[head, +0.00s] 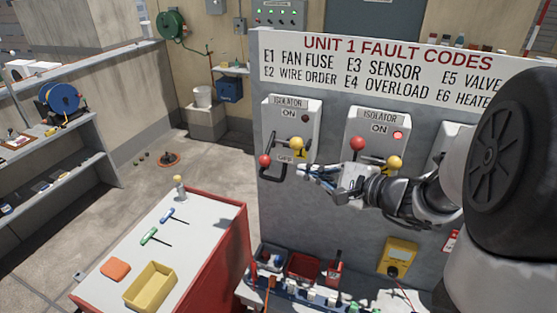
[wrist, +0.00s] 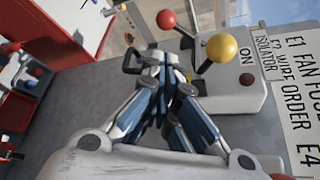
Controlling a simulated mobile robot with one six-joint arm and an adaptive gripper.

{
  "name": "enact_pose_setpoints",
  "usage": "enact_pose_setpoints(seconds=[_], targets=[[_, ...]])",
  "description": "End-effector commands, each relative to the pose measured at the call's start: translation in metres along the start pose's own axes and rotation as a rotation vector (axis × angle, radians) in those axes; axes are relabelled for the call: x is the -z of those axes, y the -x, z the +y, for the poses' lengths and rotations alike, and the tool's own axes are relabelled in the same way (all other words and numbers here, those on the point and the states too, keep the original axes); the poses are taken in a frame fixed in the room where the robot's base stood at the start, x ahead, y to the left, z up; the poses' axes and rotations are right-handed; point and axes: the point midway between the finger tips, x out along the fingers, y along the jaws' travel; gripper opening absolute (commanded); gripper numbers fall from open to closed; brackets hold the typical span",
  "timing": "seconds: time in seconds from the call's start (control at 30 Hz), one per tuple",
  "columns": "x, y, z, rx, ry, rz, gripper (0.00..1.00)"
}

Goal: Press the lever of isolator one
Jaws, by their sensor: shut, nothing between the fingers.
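The left isolator (head: 291,120) is a pale box with a dark lamp. Its number is not readable. It has a red ball knob (head: 265,160) at lower left, a yellow ball knob (head: 297,144) and a black U-shaped handle near the OFF mark. My gripper (head: 303,171) is shut and empty, just below and right of these knobs. In the wrist view, the fingertips (wrist: 166,60) lie beside the black handle (wrist: 131,61), below the red knob (wrist: 166,19) and left of the yellow knob (wrist: 221,48). Contact cannot be told.
A second isolator (head: 377,128) to the right has a lit red lamp, and red and yellow knobs. My arm crosses in front of the panel. Below are small bins (head: 303,266) and a yellow meter (head: 398,257). A red cart (head: 222,240) stands at left.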

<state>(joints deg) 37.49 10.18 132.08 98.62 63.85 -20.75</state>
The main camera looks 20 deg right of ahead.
Motion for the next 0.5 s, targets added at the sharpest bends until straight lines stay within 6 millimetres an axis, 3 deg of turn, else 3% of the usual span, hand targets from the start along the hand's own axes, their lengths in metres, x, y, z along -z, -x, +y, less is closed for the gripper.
enact_pose_setpoints(seconds=[0.17,0.5], targets=[[0.0,-0.008,0.0,-0.002,-0.001,-0.002,0.0],[-0.001,-0.067,0.001,-0.004,-0.001,-0.003,0.0]])
